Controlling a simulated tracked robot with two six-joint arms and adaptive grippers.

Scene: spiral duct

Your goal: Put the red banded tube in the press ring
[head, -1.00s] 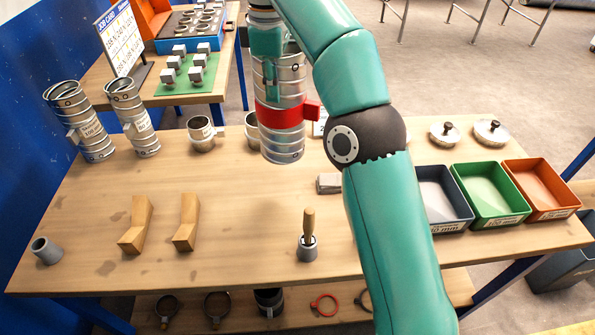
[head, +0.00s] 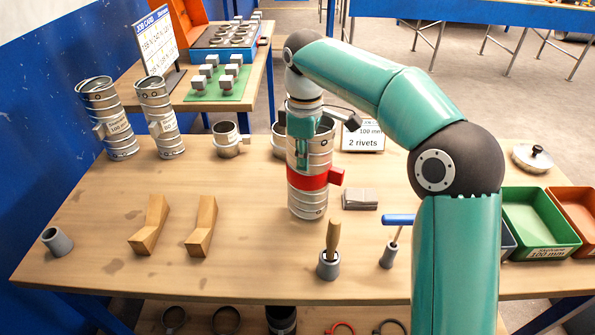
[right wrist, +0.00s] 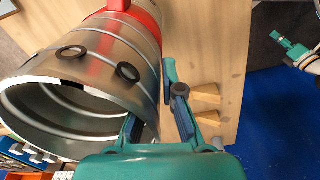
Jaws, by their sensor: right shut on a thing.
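The red banded tube is a ribbed metal duct with a red band (head: 307,181) and a red tab, upright over the middle of the bench in the head view. I cannot tell whether its bottom touches the bench. My right gripper (head: 303,135) is shut on its upper wall. In the right wrist view my right gripper (right wrist: 155,112) has one finger inside the tube's open mouth (right wrist: 65,115) and one outside. My left gripper (right wrist: 290,48) shows small at the upper right there; its jaws are unclear. A metal collar (head: 230,143) stands behind left; another (head: 278,146) is partly hidden by the tube. I cannot tell which is the press ring.
Two other ducts (head: 108,120) stand at the back left. Wooden blocks (head: 150,224), a grey cup with a wooden handle (head: 329,264), a blue-handled tool (head: 398,220) and a grey block (head: 360,199) lie around the tube. Bins (head: 541,222) stand at right.

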